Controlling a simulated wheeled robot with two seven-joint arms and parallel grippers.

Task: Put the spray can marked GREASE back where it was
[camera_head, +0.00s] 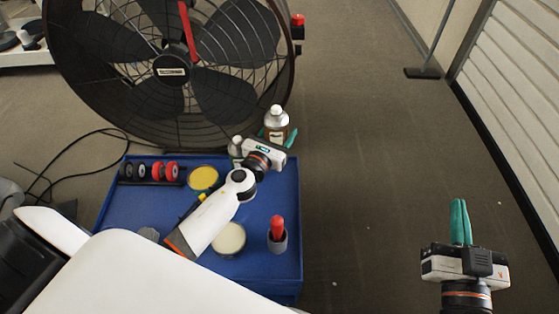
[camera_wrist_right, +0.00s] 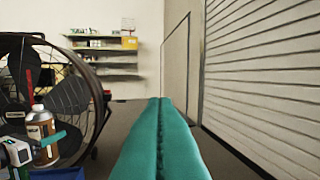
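The spray can (camera_head: 276,120) has a white cap and a brown-orange label whose print is too small to read. It is upright at the far right corner of the blue cart (camera_head: 270,281), and also shows in the right wrist view (camera_wrist_right: 41,124). My left gripper (camera_head: 278,135) reaches across the cart with one teal finger on each side of the can, apparently shut on it. The can's lower part is hidden behind the gripper in the head view. My right gripper (camera_head: 460,222) is shut and empty, over the floor right of the cart.
A large fan (camera_head: 172,70) stands right behind the cart. On the cart are a yellow-topped tin (camera_head: 203,178), a pale round tin (camera_head: 229,239), a red-topped item in a grey cup (camera_head: 278,238), and a rack of red and black wheels (camera_head: 152,173). The floor right is clear.

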